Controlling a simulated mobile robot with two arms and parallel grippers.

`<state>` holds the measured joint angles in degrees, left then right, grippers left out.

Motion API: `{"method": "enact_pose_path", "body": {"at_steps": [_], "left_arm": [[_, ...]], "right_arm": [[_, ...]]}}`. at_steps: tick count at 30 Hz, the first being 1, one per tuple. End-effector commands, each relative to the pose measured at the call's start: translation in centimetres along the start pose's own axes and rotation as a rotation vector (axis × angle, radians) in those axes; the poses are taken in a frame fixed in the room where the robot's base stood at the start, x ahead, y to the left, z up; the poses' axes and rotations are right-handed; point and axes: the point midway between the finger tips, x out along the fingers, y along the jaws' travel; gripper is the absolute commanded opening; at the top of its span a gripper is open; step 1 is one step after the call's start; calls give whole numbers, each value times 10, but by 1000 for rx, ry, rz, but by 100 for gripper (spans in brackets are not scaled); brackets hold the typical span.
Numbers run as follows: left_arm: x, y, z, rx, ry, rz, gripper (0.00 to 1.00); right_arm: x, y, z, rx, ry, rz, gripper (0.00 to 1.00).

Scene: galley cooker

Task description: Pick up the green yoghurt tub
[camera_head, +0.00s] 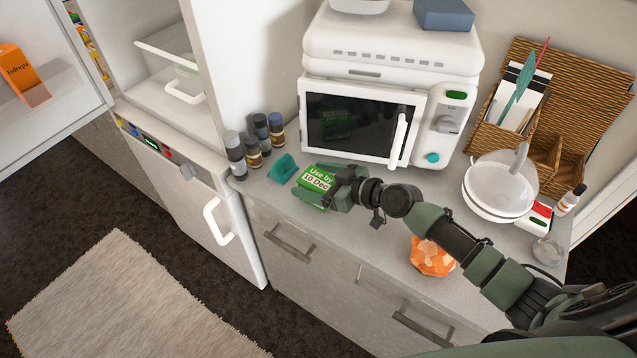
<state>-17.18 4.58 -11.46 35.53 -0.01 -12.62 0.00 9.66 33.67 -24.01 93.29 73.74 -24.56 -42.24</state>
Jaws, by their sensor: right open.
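The green yoghurt tub (316,179), with a "Use by 10 Dec" label on its top, is on the grey counter in front of the microwave. My right gripper (324,187) reaches it from the right and is open. Its dark green fingers lie close to the tub's far and near sides. I cannot tell whether they touch it. The gripper hides the tub's right part. My left gripper is not in view.
A teal object (283,168) and several dark-lidded jars (253,152) stand left of the tub. The white microwave (360,125) is behind. An orange crumpled item (431,257) and white bowls (499,190) are to the right.

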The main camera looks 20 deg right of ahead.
Motion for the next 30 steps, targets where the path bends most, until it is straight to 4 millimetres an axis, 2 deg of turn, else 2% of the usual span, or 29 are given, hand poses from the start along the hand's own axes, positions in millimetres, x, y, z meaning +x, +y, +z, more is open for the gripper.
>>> {"method": "enact_pose_path", "body": {"at_steps": [4, 11, 14, 20, 30], "left_arm": [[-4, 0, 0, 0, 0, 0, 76], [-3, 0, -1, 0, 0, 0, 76], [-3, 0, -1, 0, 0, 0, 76], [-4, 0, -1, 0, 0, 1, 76], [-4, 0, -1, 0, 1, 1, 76]], "right_arm": [[15, 0, 0, 3, 0, -1, 82], [17, 0, 2, 0, -1, -1, 82], [17, 0, 2, 1, -1, 0, 60], [17, 0, 2, 1, -1, 0, 4], [15, 0, -3, -1, 2, 0, 3]]}}
